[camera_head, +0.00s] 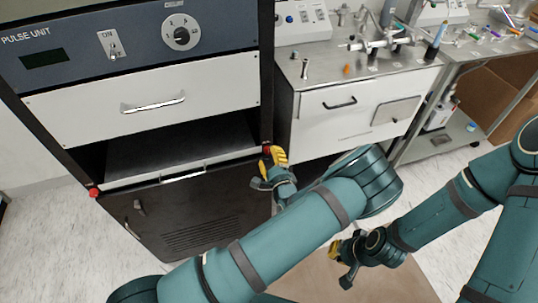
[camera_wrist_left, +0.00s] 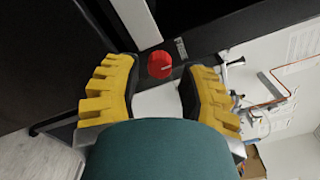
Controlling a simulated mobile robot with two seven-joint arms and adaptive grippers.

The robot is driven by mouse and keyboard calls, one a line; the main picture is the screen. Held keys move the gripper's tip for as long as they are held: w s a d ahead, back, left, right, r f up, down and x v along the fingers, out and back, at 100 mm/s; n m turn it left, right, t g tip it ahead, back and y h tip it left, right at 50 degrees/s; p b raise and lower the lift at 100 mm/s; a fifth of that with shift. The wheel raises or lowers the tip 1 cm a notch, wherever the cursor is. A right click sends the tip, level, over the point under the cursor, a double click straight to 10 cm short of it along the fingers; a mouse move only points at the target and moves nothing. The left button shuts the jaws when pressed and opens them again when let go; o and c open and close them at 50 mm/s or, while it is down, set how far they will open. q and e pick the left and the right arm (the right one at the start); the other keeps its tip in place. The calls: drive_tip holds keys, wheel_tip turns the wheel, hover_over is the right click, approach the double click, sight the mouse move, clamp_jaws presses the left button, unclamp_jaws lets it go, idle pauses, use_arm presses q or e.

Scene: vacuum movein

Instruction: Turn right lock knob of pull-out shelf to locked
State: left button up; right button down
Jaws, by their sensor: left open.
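The right lock knob (camera_head: 267,148) is a small red knob at the right end of the pull-out shelf's front. Most of it is hidden in the head view by my left gripper (camera_head: 267,168). In the left wrist view the red knob (camera_wrist_left: 160,65) shows between the spread yellow-backed fingers of the left gripper (camera_wrist_left: 160,74), with gaps on both sides. The pull-out shelf (camera_head: 160,152) is a dark surface with a pale front edge. My right gripper (camera_head: 343,262) hangs low, away from the shelf; its fingers are too small to judge.
A second red knob (camera_head: 94,192) is at the shelf's left end. A white drawer (camera_head: 150,95) is above the shelf and a dark cabinet door (camera_head: 200,215) below. A metal-topped white cabinet (camera_head: 355,110) stands close on the right. Floor shows at far left.

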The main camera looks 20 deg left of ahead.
use_arm(q)
drive_tip(key=shift+w+a, duration=0.45)
drive_tip(key=shift+w, duration=0.15)
drive_tip(key=shift+c, duration=0.4)
clamp_jaws()
